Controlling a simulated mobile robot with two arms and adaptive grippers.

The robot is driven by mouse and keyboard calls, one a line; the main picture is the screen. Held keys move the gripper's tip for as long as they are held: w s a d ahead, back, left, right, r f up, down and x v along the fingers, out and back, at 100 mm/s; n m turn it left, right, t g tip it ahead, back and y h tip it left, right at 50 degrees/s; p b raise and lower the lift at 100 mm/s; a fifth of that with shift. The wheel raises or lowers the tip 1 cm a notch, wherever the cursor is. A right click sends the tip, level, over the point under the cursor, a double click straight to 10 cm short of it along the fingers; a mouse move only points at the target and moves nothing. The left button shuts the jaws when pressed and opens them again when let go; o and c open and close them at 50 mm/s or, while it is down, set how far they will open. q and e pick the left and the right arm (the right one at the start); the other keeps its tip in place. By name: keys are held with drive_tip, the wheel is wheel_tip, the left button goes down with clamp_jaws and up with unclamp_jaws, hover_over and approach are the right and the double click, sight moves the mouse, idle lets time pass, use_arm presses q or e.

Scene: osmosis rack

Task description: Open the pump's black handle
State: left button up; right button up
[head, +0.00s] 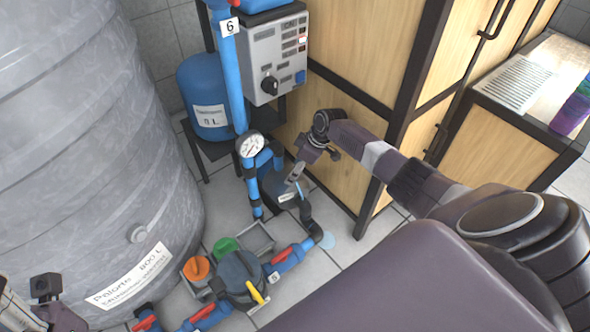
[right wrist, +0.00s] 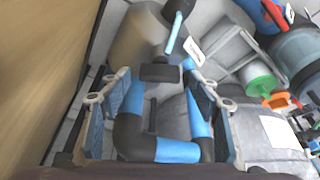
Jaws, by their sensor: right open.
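The blue and black pump assembly (head: 283,205) stands on the floor between the tank and the wooden cabinet. My right gripper (head: 296,180) is just above it, pointing down, with its fingers apart. In the right wrist view its fingers (right wrist: 157,112) lie on either side of a blue pipe with black elbows (right wrist: 168,150); I cannot tell whether they touch it. A black block (right wrist: 160,72), possibly the handle, sits beyond the fingertips on the pipework. In the head view the handle cannot be made out clearly. My left gripper (head: 45,290) shows partly at the bottom left, its jaws unclear.
A large grey tank (head: 90,120) fills the left. A control box (head: 275,55) and a blue vessel (head: 207,95) stand behind. The wooden cabinet (head: 330,95) is close to my right arm. A lower pump with a yellow lever (head: 257,292) and red-handled valves (head: 282,255) lies in front.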

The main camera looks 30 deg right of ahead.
drive_tip(key=v, duration=0.7)
drive_tip(key=shift+r, duration=0.15)
drive_tip(key=shift+s+d, duration=0.1)
idle(0.3)
